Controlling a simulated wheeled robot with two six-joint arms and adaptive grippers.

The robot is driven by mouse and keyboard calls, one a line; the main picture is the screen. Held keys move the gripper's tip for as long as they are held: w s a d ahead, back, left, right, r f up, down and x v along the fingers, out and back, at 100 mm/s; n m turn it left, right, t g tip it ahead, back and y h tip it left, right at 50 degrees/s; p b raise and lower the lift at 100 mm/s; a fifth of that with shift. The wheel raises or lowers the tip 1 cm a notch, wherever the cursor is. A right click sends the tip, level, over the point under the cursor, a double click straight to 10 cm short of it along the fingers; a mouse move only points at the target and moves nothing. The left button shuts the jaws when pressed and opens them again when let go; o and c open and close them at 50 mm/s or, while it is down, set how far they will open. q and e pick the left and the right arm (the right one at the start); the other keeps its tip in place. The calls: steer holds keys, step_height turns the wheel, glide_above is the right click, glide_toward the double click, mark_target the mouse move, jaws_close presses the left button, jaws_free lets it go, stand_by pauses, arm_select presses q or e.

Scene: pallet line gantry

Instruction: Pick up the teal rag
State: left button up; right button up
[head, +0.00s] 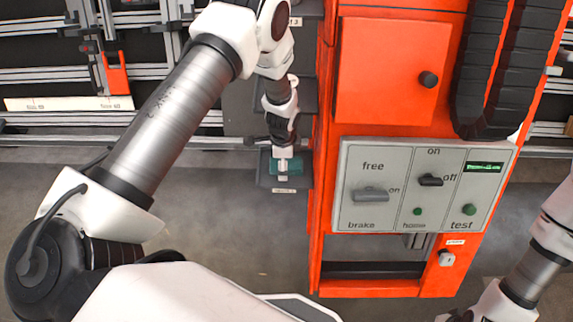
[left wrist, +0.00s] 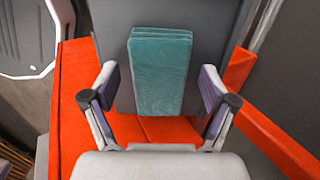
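The teal rag (head: 290,166) lies folded on a small grey shelf (head: 275,184) at the left side of the orange machine in the head view. In the left wrist view the teal rag (left wrist: 160,72) shows as a folded stack between and beyond the fingertips. My left gripper (left wrist: 157,95) is open, with one finger on each side of the rag and a visible gap to each. In the head view my left gripper (head: 283,158) is over the rag and hides part of it. My right gripper is not in view; only part of my right arm shows at the lower right.
The orange machine (head: 385,70) stands right beside the shelf. Its grey control panel (head: 425,185) has levers and green buttons. Black cable chains (head: 485,70) hang at the upper right. Metal rails (head: 60,75) run behind. The floor (head: 240,235) below the shelf is clear.

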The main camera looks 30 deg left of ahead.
arm_select(q)
steer(key=c, duration=0.9)
steer(key=shift+o, duration=0.2)
steer(key=shift+a+r, duration=0.2)
steer(key=shift+r, duration=0.4)
step_height(320, 180, up, 6)
steer(key=shift+s+a+r, duration=0.1)
steer(key=shift+s+a, duration=0.05)
steer(key=s+a, duration=0.4)
steer(key=a, duration=0.4)
steer(key=s+a, duration=0.4)
steer(key=a, duration=0.5)
steer(key=shift+s+a+f, duration=0.15)
steer(key=shift+s+f, duration=0.05)
